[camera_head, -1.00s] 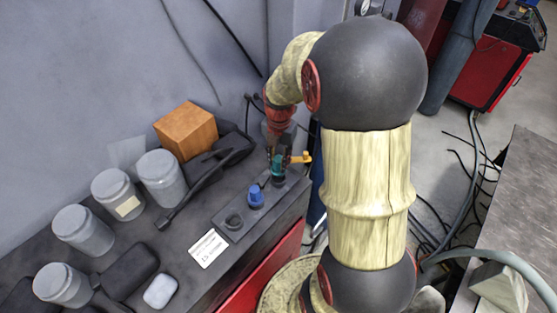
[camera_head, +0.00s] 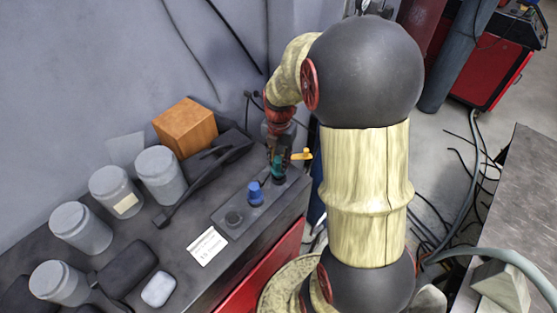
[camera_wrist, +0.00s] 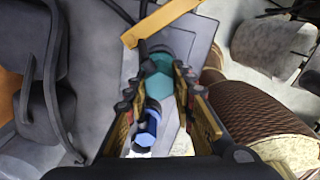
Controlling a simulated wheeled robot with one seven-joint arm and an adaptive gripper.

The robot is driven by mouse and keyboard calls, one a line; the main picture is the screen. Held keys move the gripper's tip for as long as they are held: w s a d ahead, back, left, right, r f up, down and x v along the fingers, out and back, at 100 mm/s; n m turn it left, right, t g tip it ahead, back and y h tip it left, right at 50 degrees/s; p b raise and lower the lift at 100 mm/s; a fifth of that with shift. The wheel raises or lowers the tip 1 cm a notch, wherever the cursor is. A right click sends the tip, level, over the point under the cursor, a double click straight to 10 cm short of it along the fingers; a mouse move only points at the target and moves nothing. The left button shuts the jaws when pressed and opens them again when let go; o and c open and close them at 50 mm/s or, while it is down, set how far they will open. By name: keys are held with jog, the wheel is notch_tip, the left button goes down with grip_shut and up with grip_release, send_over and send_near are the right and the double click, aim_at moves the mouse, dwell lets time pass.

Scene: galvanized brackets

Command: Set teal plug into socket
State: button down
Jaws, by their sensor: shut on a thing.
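The teal plug (camera_wrist: 160,84) is between the fingers of my gripper (camera_wrist: 161,76) in the wrist view, and the fingers are shut on it. In the head view, the teal plug (camera_head: 276,163) shows in part below my gripper (camera_head: 277,158), over the far end of a dark grey socket strip (camera_head: 219,213). Whether its lower end is inside a socket is hidden. A blue plug (camera_head: 255,194) stands upright on the middle of the strip; it also shows in the wrist view (camera_wrist: 147,130). A dark round socket (camera_head: 233,219) at the near end is empty.
A yellow bar (camera_head: 302,155) lies close beside my gripper. Several grey jars (camera_head: 158,174), an orange-brown box (camera_head: 185,127) and a black tool (camera_head: 190,190) stand or lie on the left of the bench. A white label card (camera_head: 207,246) lies nearest the strip.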

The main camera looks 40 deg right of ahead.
jog(key=shift+f+b, duration=0.6)
jog(key=shift+f, duration=0.4)
jog(key=c, duration=1.6)
grip_release()
jog(key=shift+o, duration=0.9)
jog(key=shift+r, duration=0.1)
notch_tip(320, 180, up, 12)
jog(key=shift+f, duration=0.1)
